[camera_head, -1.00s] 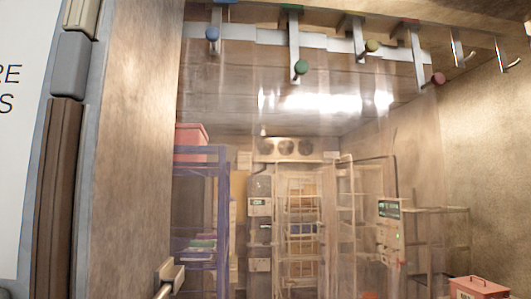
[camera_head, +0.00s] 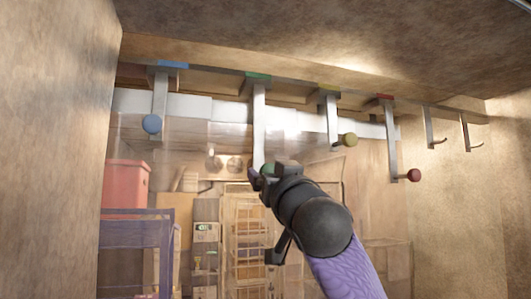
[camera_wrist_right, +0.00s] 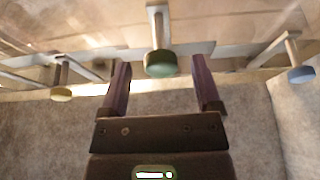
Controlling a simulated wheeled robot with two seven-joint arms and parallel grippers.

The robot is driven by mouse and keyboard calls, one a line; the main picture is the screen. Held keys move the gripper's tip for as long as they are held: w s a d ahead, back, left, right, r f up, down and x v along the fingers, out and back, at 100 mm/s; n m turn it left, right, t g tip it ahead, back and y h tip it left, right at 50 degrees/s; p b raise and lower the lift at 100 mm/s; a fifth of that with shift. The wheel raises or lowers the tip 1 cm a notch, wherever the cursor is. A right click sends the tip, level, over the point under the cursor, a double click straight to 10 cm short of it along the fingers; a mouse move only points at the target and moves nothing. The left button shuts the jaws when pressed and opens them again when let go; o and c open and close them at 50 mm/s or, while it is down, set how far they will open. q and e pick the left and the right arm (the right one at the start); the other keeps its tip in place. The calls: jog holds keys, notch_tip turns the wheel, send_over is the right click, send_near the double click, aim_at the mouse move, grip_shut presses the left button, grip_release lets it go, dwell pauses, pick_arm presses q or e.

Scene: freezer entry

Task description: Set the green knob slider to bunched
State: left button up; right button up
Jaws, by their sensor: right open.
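The green knob (camera_head: 266,169) hangs at the lower end of a metal slider arm (camera_head: 259,125) under the green-marked part of the overhead rail (camera_head: 258,76). My right gripper (camera_head: 272,174) is raised from below to the knob and partly covers it in the head view. In the right wrist view, the green knob (camera_wrist_right: 160,64) shows between and just beyond the two open fingers (camera_wrist_right: 162,85), with a gap on both sides. The gripper is not shut on it. My left gripper is not in view.
Blue (camera_head: 152,124), yellow (camera_head: 350,139) and red (camera_head: 413,175) knobs hang from the same rail. Clear strips (camera_head: 190,105) hang behind them. Two bare hooks (camera_head: 470,135) are at right. A brown wall (camera_head: 60,120) stands close at left, and a purple rack (camera_head: 135,240) is beyond.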

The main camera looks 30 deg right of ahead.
jog(key=shift+p+x, duration=0.4)
jog(key=shift+x, duration=0.7)
grip_shut()
dwell(0.6)
